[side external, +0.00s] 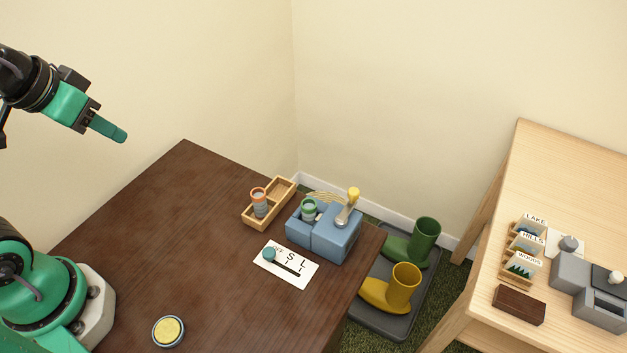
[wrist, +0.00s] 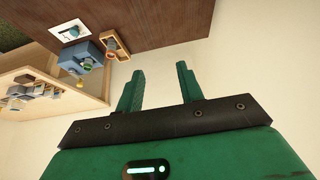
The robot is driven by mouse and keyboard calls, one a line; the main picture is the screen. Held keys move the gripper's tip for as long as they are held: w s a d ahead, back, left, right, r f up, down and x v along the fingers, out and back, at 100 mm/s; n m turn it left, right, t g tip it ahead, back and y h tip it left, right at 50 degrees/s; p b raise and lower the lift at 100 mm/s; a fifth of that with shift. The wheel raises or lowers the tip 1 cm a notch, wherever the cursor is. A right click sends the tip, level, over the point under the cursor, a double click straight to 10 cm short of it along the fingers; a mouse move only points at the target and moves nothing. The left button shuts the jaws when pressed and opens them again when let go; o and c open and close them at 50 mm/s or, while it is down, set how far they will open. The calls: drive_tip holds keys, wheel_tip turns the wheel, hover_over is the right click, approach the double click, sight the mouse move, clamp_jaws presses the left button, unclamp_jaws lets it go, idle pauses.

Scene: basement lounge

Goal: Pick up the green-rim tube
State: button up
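The green-rim tube (side external: 309,208) stands upright in the left part of a blue block-like holder (side external: 333,239) on the dark brown table. In the wrist view its green rim (wrist: 87,67) shows small at the blue holder. An orange-rim tube (side external: 260,203) stands in a wooden tray (side external: 284,190) just left of the holder. My gripper (side external: 121,136) is high above the table at the upper left, far from the tubes. In the wrist view my gripper (wrist: 160,83) has its two fingers apart with nothing between them.
A yellow-topped lever (side external: 353,196) rises from the blue holder. A white card (side external: 286,265) with a slider lies before it. A yellow button (side external: 169,331) is near the front. Boots (side external: 405,283) stand beyond the table's right edge. A light wood table (side external: 560,170) is at right.

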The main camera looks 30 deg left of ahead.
drive_tip(key=shift+w, duration=0.1)
drive_tip(key=n+g, duration=0.5)
drive_tip(key=n, duration=0.7)
hover_over(309, 204)
drive_tip(key=f, duration=0.7)
drive_tip(key=a+f, duration=0.1)
drive_tip(key=f, duration=0.2)
drive_tip(key=shift+f, duration=0.4)
drive_tip(key=shift+d+f+g, duration=0.3)
drive_tip(key=shift+d+f, duration=0.1)
drive_tip(key=shift+d, duration=0.15)
drive_tip(key=shift+f, duration=3.9)
